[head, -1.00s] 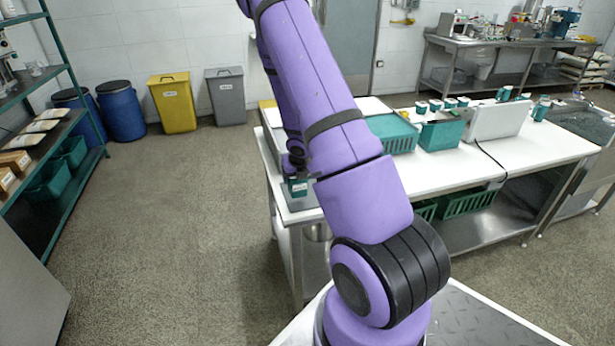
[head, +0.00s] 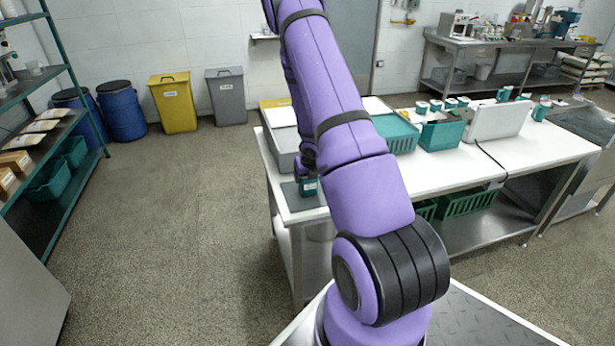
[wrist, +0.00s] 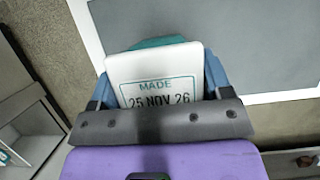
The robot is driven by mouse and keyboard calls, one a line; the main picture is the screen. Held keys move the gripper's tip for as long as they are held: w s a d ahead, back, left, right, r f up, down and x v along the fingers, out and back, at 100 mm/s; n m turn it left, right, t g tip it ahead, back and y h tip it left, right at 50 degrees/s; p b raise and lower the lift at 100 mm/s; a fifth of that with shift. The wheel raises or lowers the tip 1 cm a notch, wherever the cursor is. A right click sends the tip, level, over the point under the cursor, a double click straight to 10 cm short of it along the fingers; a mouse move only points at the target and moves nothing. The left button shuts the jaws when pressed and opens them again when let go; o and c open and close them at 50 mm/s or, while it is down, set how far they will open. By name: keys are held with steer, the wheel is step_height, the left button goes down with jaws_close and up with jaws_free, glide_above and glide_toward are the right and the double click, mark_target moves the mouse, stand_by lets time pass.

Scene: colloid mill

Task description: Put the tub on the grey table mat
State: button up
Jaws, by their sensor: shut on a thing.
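The tub is teal with a white lid stamped "MADE 25 NOV 26" (wrist: 153,78); in the head view the tub (head: 309,187) shows small near the table's left front corner. My gripper (wrist: 159,84) is shut on it, with a blue finger on each side; in the head view my gripper (head: 307,172) is partly hidden by my arm. The grey table mat (wrist: 235,42) lies on the white table, and in the head view the mat (head: 294,203) shows around the tub. In the wrist view the tub covers the mat's near left corner. I cannot tell whether it touches the mat.
The white table (head: 440,180) also holds a grey tray (head: 282,147), a teal basket (head: 400,137), a teal bin (head: 442,134) and several other tubs. Open floor (head: 190,230) lies left of the table. My arm hides part of the tabletop.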

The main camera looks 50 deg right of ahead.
steer(key=shift+f, duration=0.1)
steer(key=o, duration=1.2)
steer(key=shift+f, duration=0.1)
steer(key=s+a+r+m+h, duration=0.15)
steer(key=a+r+m, duration=0.35)
steer(key=r, duration=0.7)
steer(key=s+a+r+m, duration=0.3)
steer(key=a+r+m, duration=0.25)
steer(key=r, duration=0.55)
steer(key=s+a+r+m+h, duration=0.15)
steer(key=a+r+m, duration=0.4)
steer(key=r, duration=0.65)
steer(key=s+a+r+m+y, duration=0.1)
steer(key=s+a+r+m, duration=0.2)
steer(key=s+a, duration=0.3)
steer(key=s+a+r+m+y, duration=0.2)
steer(key=s+a+m, duration=0.4)
steer(key=s+a, duration=0.1)
steer(key=s+a+r+m+t+y, duration=0.1)
steer(key=s+a+r+m+y, duration=0.1)
steer(key=s+a, duration=0.4)
steer(key=shift+s+a+r+m, duration=0.1)
steer(key=shift+s+r+m, duration=0.1)
steer(key=shift+r+m, duration=0.35)
steer(key=shift+s+a+r+m, duration=0.15)
steer(key=shift+r+m, duration=0.1)
steer(key=shift+m, duration=0.5)
